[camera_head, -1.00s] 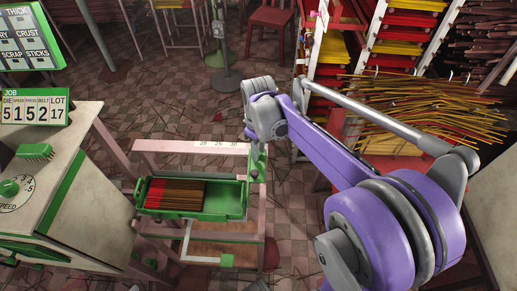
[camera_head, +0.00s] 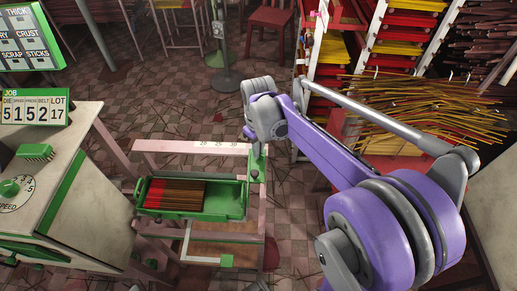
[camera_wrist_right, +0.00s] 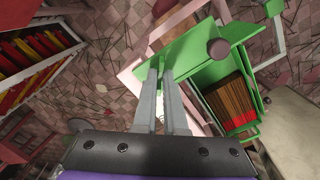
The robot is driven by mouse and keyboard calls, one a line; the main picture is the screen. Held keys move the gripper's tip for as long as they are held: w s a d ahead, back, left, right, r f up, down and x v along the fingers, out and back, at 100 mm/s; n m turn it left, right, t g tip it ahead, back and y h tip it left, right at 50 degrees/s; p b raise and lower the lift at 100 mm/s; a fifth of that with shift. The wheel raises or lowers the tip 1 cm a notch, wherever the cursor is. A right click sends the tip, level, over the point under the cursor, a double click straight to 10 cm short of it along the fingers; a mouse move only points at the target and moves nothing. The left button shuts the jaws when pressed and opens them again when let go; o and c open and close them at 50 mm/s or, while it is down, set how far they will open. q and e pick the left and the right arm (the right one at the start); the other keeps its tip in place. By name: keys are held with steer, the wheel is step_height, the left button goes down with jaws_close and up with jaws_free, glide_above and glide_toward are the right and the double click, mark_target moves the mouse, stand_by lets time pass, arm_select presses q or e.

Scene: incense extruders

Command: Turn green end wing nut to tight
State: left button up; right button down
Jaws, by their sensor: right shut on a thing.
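My right gripper (camera_head: 257,163) reaches down to the right end of the green tray frame (camera_head: 222,215). In the right wrist view, its two grey fingers (camera_wrist_right: 161,72) are close together at the corner of a green end plate (camera_wrist_right: 199,50). They are shut on the green end wing nut, which the fingers mostly hide. Its turn angle cannot be made out. The tray holds a bundle of brown sticks with red ends (camera_head: 175,194); they also show in the wrist view (camera_wrist_right: 233,102). My left gripper is not in view.
A pale pink stand (camera_head: 190,147) with a numbered scale carries the tray. A cream machine with a green dial (camera_head: 10,188) stands at left. A rack of red and yellow sticks (camera_head: 404,48) stands at right. A round dark knob (camera_wrist_right: 219,47) sits beside my fingers.

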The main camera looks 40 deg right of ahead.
steer(key=m, duration=1.3)
steer(key=shift+m, duration=0.4)
steer(key=m, duration=1.3)
steer(key=shift+m, duration=0.3)
steer(key=c, duration=1)
jaws_free()
step_height(320, 180, up, 11)
steer(key=shift+f+p, duration=0.1)
steer(key=shift+p, duration=0.25)
